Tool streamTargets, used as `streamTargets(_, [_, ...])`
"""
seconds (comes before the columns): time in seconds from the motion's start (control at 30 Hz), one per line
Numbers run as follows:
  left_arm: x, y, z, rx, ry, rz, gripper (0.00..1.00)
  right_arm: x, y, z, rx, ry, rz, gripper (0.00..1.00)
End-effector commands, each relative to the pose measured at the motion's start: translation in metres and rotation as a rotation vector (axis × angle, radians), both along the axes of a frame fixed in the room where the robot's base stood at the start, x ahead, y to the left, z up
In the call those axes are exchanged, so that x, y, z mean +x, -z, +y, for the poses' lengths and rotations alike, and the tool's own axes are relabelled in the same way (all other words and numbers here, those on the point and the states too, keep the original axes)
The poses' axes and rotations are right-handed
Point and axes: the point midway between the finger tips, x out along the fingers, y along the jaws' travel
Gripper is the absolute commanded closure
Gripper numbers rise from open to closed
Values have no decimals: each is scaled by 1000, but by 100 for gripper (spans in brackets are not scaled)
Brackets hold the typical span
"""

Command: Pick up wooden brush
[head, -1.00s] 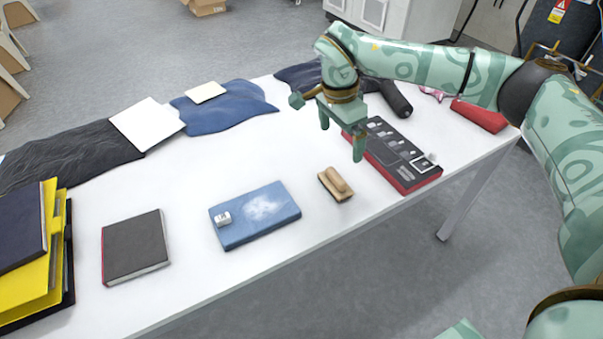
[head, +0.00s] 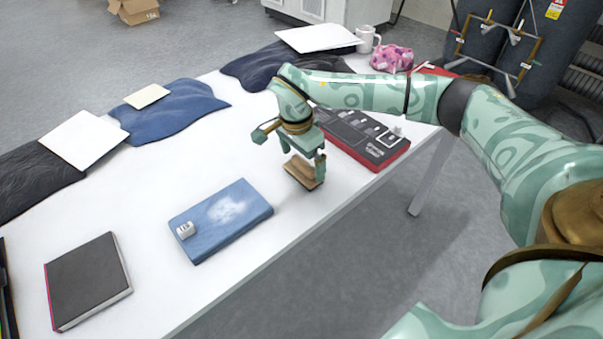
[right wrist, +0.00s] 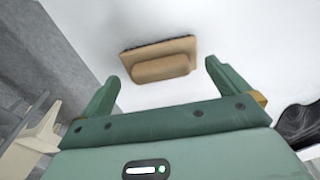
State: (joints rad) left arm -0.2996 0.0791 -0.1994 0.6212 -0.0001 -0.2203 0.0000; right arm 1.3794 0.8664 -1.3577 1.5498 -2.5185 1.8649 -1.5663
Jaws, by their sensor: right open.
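The wooden brush (head: 304,173) lies on the white table, a tan block with a raised wooden handle on top. In the right wrist view the brush (right wrist: 160,62) sits ahead of the fingertips, roughly centred between them. My right gripper (head: 303,158) is open and empty, just above the brush in the head view and partly covering it. Its two green fingers also show in the right wrist view (right wrist: 158,80), spread on either side of the handle. I cannot tell whether a finger touches the brush. My left gripper is not in view.
A black and red box (head: 365,140) lies close on the right. A dark book (head: 88,278) is at lower left. The table's front edge is near the brush.

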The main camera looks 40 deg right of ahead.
Motion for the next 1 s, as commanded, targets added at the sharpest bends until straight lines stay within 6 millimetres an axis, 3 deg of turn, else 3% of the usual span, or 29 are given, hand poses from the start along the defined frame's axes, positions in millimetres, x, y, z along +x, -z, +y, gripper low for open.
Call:
streamTargets(0.03, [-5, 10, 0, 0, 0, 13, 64, 0, 19, -3, 0, 1, 10, 0])
streamTargets(0.2, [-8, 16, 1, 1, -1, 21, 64, 0, 35, -5, 0, 0, 5, 0])
streamTargets(0.37, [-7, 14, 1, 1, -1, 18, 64, 0, 31, -5, 0, -1, 1, 0])
streamTargets(0.5, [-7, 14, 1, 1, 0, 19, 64, 0, 31, -5, 0, -1, 2, 30])
streamTargets(0.83, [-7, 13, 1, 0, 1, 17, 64, 0, 28, -5, 0, -1, 1, 30])
streamTargets(1.0, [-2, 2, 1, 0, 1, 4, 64, 1, 8, -5, 0, 0, -3, 30])
